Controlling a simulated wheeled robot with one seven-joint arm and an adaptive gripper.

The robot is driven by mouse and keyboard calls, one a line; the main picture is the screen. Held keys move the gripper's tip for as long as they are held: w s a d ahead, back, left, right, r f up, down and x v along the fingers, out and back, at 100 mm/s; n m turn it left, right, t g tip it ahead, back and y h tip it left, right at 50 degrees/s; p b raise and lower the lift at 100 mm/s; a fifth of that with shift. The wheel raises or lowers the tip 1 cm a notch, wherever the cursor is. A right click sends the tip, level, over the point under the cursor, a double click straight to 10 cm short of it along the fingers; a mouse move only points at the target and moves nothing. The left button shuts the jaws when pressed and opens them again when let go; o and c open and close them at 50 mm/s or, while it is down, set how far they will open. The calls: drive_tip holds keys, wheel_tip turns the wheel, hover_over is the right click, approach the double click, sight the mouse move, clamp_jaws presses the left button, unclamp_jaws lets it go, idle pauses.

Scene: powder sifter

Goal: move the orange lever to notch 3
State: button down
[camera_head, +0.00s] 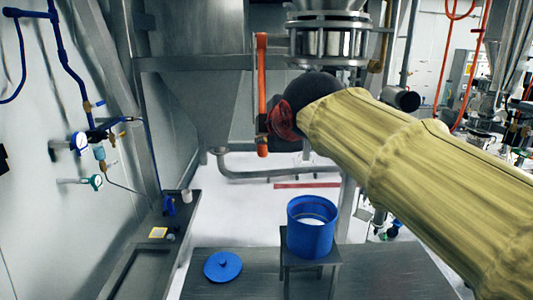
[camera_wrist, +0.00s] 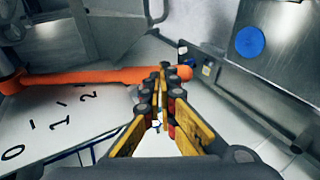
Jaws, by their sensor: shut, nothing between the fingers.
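The orange lever (camera_head: 262,90) hangs almost straight down beside the sifter in the head view. In the wrist view the lever (camera_wrist: 110,76) runs across from its pivot at the left edge to its rounded tip right of the fingers. Dark marks 0, 1 and 2 show on the pale plate (camera_wrist: 50,125) below it. The lever lies past the 2; no 3 shows. My gripper (camera_wrist: 164,72) is shut and empty, its fingertips overlapping the lever near its tip; I cannot tell whether they touch.
A blue container (camera_head: 310,238) with pale contents stands on a small dark stand below the sifter. A blue lid (camera_head: 222,266) lies on the bench to its left. Pipes and gauges (camera_head: 80,142) line the left wall. My yellow-sleeved arm covers much of the right side.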

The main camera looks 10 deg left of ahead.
drive_tip(key=w+a+f+t+y+b, duration=0.1)
drive_tip(key=w+f+t+b, duration=0.2)
drive_tip(key=w+b, duration=0.4)
drive_tip(key=f+b, duration=0.1)
drive_tip(key=b, duration=0.3)
drive_tip(key=shift+w+a+n+t+y, duration=0.15)
drive_tip(key=shift+a+n+t+y, duration=0.15)
drive_tip(key=shift+a, duration=0.05)
